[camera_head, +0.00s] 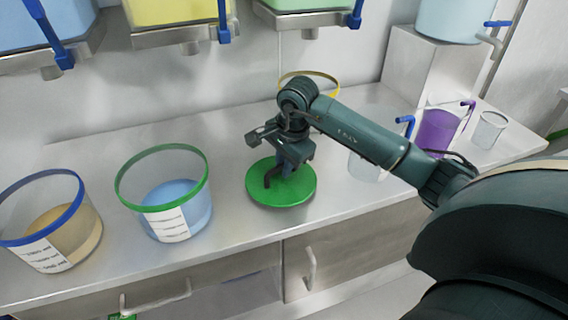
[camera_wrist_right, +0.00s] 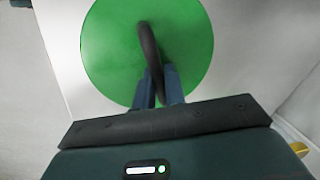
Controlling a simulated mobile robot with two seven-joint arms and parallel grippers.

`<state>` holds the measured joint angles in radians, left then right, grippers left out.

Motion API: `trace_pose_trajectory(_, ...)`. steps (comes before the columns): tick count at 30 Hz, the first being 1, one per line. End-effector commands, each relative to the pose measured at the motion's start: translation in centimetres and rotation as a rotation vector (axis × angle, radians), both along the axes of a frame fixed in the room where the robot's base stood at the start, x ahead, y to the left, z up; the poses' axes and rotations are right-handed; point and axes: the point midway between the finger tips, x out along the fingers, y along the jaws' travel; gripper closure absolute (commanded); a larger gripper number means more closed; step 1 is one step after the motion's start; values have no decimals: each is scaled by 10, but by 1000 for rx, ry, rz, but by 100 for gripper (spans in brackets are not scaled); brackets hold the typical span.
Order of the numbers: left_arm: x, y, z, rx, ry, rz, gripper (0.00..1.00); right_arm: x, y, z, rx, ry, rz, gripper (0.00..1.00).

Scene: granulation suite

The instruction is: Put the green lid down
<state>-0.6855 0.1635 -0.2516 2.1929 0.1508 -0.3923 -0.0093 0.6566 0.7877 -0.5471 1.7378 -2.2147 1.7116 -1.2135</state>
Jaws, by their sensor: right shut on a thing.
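The green lid (camera_head: 299,192) is a round flat disc with a dark arched handle, at the middle of the steel counter in the head view. It fills the upper part of the right wrist view (camera_wrist_right: 112,50). My right gripper (camera_head: 283,172) is above the lid with its fingers shut on the handle; the blue fingers also show in the wrist view (camera_wrist_right: 159,88). The lid looks level, and I cannot tell whether it touches the counter. A green-rimmed clear tub (camera_head: 163,153) with blue contents stands open to its left. My left gripper is not in view.
A blue-rimmed tub (camera_head: 78,215) with tan contents stands at the far left. A yellow-rimmed container (camera_head: 322,76) is behind my right arm. A purple jug (camera_head: 437,130) and a small clear beaker (camera_head: 488,130) stand at right. Bins hang above the steel counter (camera_head: 240,247).

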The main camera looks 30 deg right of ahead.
Motion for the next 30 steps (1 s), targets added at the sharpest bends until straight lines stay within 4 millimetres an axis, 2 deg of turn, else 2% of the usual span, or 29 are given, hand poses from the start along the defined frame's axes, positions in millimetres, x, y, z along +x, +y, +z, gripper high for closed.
trace_pose_trajectory(4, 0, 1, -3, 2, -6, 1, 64, 0, 0, -5, -1, 0, 1, 100)
trace_pose_trajectory(5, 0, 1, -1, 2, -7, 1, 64, 0, 0, -3, -1, 0, 1, 86)
trace_pose_trajectory(12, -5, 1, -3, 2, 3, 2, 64, 0, 0, -3, 0, 0, 1, 66)
trace_pose_trajectory(19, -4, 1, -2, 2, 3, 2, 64, 0, 0, -2, 0, 0, 0, 66)
trace_pose_trajectory(23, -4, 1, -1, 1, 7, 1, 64, 0, 0, 6, -1, -3, 0, 66)
trace_pose_trajectory(26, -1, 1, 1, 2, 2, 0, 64, -3, -1, 22, -2, -4, 1, 66)
trace_pose_trajectory(30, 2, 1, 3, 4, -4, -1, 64, -9, -2, 53, -1, -6, 1, 66)
